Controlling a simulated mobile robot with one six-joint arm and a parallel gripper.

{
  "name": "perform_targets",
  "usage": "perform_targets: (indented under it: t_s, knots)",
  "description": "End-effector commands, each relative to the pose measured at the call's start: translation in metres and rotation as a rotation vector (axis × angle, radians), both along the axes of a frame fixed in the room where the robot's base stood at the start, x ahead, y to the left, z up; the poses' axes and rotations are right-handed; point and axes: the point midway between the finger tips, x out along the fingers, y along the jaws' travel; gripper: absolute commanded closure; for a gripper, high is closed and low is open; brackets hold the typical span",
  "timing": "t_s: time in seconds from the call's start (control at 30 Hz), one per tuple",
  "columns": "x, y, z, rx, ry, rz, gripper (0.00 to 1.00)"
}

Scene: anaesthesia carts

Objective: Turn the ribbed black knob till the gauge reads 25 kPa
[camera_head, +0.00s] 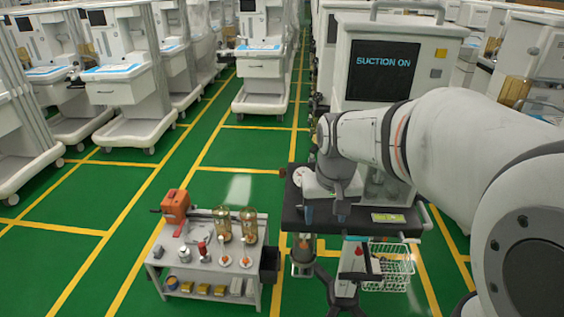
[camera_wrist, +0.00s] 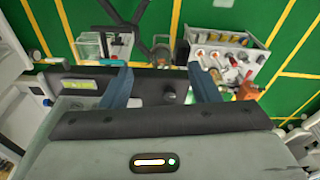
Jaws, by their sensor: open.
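My gripper (camera_head: 325,214) points down over the dark shelf of the suction cart in the head view. Its two blue-grey fingers are apart in the wrist view (camera_wrist: 157,74), with nothing held between them. A small black knob (camera_wrist: 168,95) shows on the dark panel between the fingers, nearer the right one; its ribs are too small to make out. In the head view my gripper hides the knob. A round white dial (camera_head: 303,178) with a reddish mark, apparently the gauge, is left of my gripper, partly covered by it. Its reading is not legible.
The cart's screen (camera_head: 383,71) reads SUCTION ON. A green-lit display (camera_head: 388,217) is on the shelf's front edge. A white wire basket (camera_head: 388,272) hangs below. A small grey trolley (camera_head: 210,265) with an orange device (camera_head: 175,206) and jars stands left.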

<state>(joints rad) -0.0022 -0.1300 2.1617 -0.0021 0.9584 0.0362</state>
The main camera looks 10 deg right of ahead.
Motion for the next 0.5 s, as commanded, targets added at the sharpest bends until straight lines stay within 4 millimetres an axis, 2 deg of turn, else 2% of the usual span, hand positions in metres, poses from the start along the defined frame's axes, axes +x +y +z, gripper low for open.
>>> perform_targets:
  t_s: [0.03, 0.2, 0.4, 0.5]
  knots:
    - [0.023, 0.0, -0.003, 0.001, 0.017, -0.005, 0.45]
    - [0.089, 0.002, -0.016, 0.004, 0.058, -0.024, 0.45]
    - [0.161, 0.004, -0.049, 0.005, 0.106, -0.046, 0.45]
    - [0.189, 0.004, -0.067, 0.007, 0.127, -0.056, 0.45]
